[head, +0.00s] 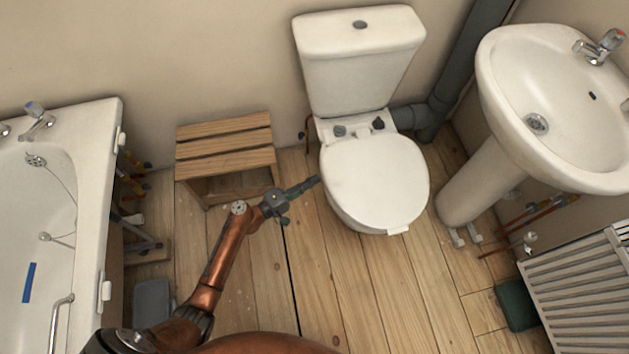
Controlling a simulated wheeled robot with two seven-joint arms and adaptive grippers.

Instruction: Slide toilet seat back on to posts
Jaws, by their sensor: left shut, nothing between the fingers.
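The white toilet seat (373,182) with its lid down lies on the toilet bowl (378,228). Its back edge sits in front of the dark posts (340,131) and (378,124) on the ledge below the cistern (360,65). A gap shows between the seat and the posts. My left gripper (314,182) is shut and empty, with its tip close to the left edge of the seat. I cannot tell whether it touches the seat. My right gripper is not in view.
A wooden slatted stool (225,146) stands left of the toilet. A bathtub (85,200) is at far left. A pedestal basin (550,105) and a radiator (580,290) are at right. The wooden floor (375,300) in front of the toilet is clear.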

